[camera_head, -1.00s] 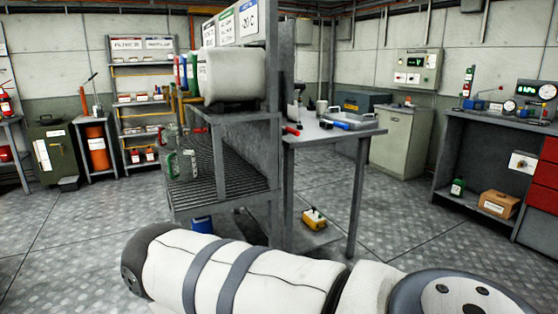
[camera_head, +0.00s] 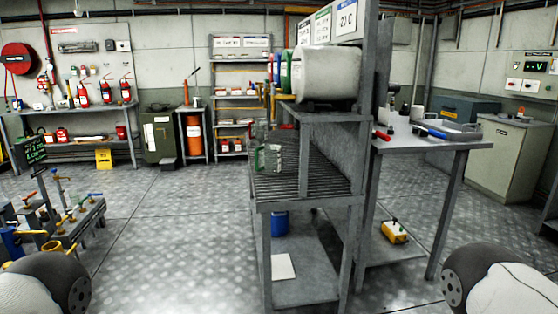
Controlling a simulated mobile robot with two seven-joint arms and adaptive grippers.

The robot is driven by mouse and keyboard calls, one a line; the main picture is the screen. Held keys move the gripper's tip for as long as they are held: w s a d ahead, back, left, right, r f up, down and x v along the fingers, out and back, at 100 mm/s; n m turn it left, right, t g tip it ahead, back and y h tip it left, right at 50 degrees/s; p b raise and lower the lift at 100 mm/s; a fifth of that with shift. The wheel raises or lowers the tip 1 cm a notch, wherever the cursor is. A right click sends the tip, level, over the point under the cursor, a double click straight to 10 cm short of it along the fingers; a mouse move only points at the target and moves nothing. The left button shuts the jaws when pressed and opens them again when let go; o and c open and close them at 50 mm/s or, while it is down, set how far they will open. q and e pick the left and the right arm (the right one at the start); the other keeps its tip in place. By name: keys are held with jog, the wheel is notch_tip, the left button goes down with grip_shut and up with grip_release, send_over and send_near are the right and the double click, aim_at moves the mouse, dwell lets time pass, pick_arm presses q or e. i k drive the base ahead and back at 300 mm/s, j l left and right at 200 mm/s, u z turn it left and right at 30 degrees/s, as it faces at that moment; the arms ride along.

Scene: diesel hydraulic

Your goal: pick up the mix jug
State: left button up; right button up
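What looks like the mix jug, a greenish translucent jug (camera_head: 268,157) with a handle, stands on the slatted shelf (camera_head: 310,182) of the grey rack in the middle of the head view. A second jug-like shape seems to stand close behind it; I cannot tell them apart clearly. Parts of my two arms show at the bottom left and bottom right corners, well short of the rack. Neither of my grippers is in view.
A large white tank (camera_head: 327,75) sits above the jug on the rack. A workbench (camera_head: 430,146) adjoins the rack on the right. A valve manifold (camera_head: 72,225) stands on the left. Open floor (camera_head: 180,230) lies left of the rack.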

aim_at(270, 150)
jog(key=i+u, duration=0.1)
jog(key=i, duration=0.65)
jog(key=i+l, duration=0.15)
jog(key=i, duration=0.6)
jog(key=u, duration=0.05)
